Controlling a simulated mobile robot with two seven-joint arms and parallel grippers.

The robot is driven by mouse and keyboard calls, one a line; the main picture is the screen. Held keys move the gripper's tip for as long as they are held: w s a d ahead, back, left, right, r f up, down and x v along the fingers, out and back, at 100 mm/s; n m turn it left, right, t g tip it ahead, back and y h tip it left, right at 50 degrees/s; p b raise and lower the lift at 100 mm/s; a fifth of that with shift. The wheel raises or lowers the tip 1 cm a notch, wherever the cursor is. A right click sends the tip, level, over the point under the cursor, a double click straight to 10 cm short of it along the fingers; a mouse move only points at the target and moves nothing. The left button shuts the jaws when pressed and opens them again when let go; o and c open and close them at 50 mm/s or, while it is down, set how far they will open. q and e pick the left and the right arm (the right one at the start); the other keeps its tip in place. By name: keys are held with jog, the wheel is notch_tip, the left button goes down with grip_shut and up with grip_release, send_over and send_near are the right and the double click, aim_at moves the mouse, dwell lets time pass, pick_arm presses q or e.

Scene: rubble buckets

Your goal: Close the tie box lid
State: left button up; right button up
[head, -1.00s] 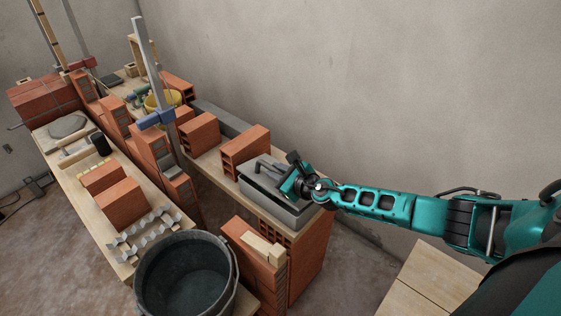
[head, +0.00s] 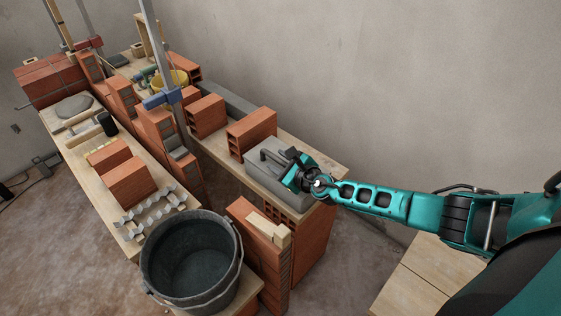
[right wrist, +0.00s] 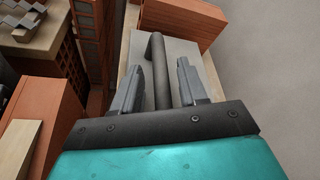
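The grey tie box (head: 262,175) stands on the far plank near its right end. Its grey lid (head: 253,158) lies over the top and the inside is hidden; I cannot tell whether it is fully seated. A dark bent bar handle (head: 272,153) rises from the lid. My right gripper (head: 291,163) is at this handle. In the right wrist view, the fingers of my right gripper (right wrist: 162,68) are spread, with the handle (right wrist: 157,75) between them and a gap beside the right finger. The lid (right wrist: 185,50) shows beyond them. My left gripper is out of view.
Hollow red bricks (head: 252,132) stand on the plank just behind the box. A black bucket (head: 192,262) and a brick stack (head: 258,250) with a wood block stand in front. A bare wall rises behind the plank.

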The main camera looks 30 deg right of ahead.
jog(key=shift+s+r, duration=0.2)
jog(key=p+v, duration=0.4)
jog(key=v, duration=0.8)
jog(key=shift+s, duration=0.2)
jog(key=shift+d, duration=0.1)
